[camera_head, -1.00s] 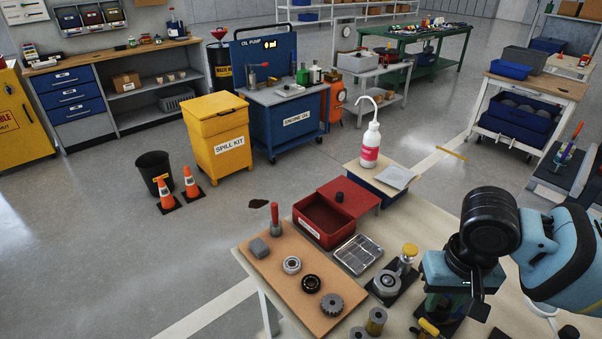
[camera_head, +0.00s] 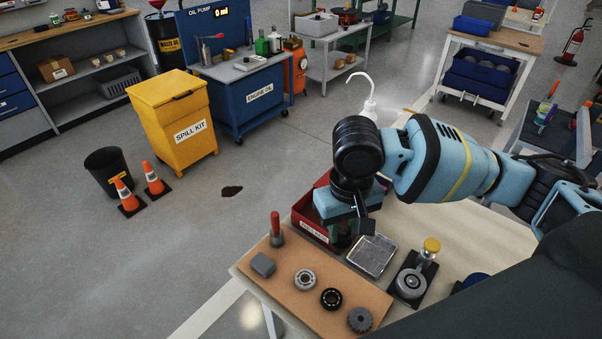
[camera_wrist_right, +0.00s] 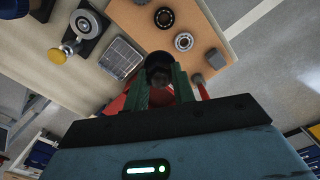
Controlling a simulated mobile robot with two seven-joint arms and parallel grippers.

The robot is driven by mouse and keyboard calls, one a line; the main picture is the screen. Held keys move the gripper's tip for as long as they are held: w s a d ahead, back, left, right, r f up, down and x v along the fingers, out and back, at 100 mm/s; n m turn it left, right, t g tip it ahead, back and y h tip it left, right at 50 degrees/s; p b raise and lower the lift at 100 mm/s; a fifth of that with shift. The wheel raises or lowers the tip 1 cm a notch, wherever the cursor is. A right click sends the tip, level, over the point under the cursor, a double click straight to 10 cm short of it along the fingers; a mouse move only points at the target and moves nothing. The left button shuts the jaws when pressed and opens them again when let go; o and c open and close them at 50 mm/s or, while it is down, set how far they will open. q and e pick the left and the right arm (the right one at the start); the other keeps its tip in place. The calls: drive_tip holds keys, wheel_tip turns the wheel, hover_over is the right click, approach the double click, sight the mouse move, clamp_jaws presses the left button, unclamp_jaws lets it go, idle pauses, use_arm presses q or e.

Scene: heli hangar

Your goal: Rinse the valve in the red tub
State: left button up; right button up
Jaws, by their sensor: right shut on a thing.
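The red tub (camera_head: 305,218) stands on the table, partly hidden behind my right arm. Its red side also shows in the right wrist view (camera_wrist_right: 118,103). My right gripper (camera_head: 342,238) points down at the tub's right part; I cannot tell how deep its tips are. In the right wrist view its green fingers (camera_wrist_right: 160,82) are shut on a dark, round-ended piece (camera_wrist_right: 158,63), which appears to be the valve. The fingers hide most of it. My left gripper is not in view.
A brown board (camera_head: 290,290) with a red-handled tool (camera_head: 276,232), bearings and a gear lies in front. A metal parts tray (camera_head: 372,256) and a yellow-knobbed fixture (camera_head: 412,275) stand right of the tub. A white squeeze bottle (camera_head: 369,108) stands behind my arm.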

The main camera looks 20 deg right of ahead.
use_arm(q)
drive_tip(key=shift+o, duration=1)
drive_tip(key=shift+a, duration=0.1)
use_arm(e)
drive_tip(key=shift+w+a, duration=0.1)
drive_tip(key=shift+w, duration=0.1)
drive_tip(key=shift+w+f+n, duration=0.15)
drive_tip(key=shift+w+n, duration=0.3)
drive_tip(key=shift+n, duration=0.25)
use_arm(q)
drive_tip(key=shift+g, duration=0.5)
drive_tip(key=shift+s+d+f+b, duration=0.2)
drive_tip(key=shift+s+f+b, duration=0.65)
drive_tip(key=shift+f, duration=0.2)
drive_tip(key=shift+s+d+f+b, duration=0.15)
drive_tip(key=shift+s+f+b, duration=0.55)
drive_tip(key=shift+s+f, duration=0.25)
use_arm(e)
drive_tip(key=w+d+f+n, duration=0.2)
drive_tip(key=w+f+n, duration=0.1)
drive_tip(key=w+n, duration=0.5)
drive_tip(key=w+d+f+n, duration=0.3)
drive_tip(key=w+n, duration=0.5)
drive_tip(key=n, duration=0.6)
drive_tip(key=shift+w+d+n, duration=0.2)
drive_tip(key=shift+w+n, duration=0.1)
drive_tip(key=shift+n, duration=0.1)
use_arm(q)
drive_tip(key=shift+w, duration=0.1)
